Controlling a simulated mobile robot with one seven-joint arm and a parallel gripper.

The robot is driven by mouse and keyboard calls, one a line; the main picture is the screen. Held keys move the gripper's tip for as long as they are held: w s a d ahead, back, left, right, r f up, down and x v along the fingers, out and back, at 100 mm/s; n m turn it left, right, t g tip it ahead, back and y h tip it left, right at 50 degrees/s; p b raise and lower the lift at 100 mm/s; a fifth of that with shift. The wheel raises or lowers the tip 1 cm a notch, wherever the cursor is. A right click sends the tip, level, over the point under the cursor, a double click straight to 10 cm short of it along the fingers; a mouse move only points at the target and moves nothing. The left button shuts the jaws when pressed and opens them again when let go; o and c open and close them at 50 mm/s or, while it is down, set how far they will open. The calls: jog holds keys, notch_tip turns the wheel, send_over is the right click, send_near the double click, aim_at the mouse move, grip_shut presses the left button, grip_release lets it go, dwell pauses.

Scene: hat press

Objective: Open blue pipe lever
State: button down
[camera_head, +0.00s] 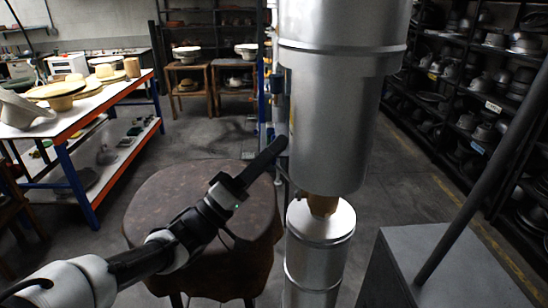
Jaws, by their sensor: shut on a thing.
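The blue pipe (262,95) stands upright just left of the big silver cylinder, partly hidden by it and by grey fittings. Its lever is too small and too dark to make out clearly. My arm reaches in from the lower left. My gripper (281,147) is at the fittings beside the pipe, against the left edge of the cylinder in the picture. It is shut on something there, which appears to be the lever. The fingertips and the grip itself are hard to see.
The large silver cylinder (340,110) hangs over a lower silver cylinder (325,222), close right of my gripper. A round brown table (180,205) stands below my arm. A grey box (450,265) with a slanted dark bar is at right. A hat bench (140,80) stands left.

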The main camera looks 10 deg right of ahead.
jog(key=shift+s+r+m+g+h, duration=0.2)
jog(key=shift+s+m+g+h, duration=0.1)
jog(key=shift+m+g+h, duration=0.4)
jog(key=c, duration=1.7)
grip_release()
jog(key=shift+a, duration=0.1)
jog(key=b+v, duration=0.2)
jog(key=v, duration=1.5)
jog(key=shift+s+a+r+b, duration=0.1)
jog(key=shift+s+a+b, duration=0.1)
jog(key=shift+a+b, duration=0.15)
jog(key=shift+d, duration=0.1)
